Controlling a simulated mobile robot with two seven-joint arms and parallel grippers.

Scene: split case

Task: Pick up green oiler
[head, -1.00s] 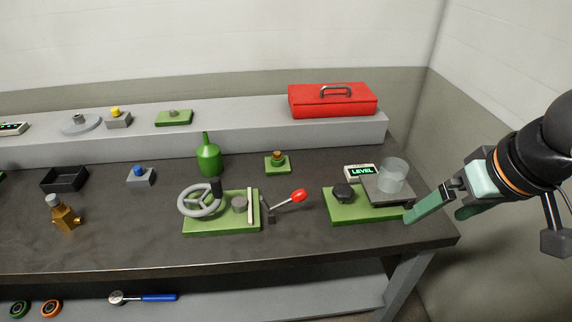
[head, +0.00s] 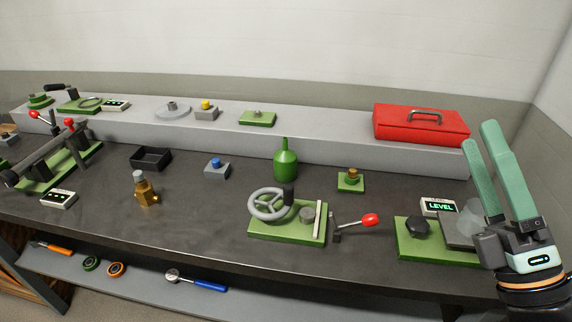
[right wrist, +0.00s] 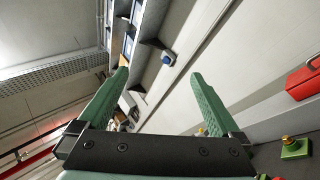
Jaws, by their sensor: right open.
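The green oiler (head: 286,161) is a bottle with a narrow spout. It stands upright on the dark bench top, against the front of the raised grey shelf, behind the handwheel. My right gripper (head: 484,142) is at the far right of the head view, raised with its two green fingers pointing up. It is open and empty, well to the right of the oiler. In the right wrist view, the open fingers (right wrist: 160,82) have nothing between them, and I do not make out the oiler there. My left gripper is not in view.
A green base with a grey handwheel (head: 270,204) stands in front of the oiler. A red-knobbed lever (head: 369,220) and a small green block with a brass button (head: 351,181) are to its right. A red toolbox (head: 420,126) sits on the raised shelf.

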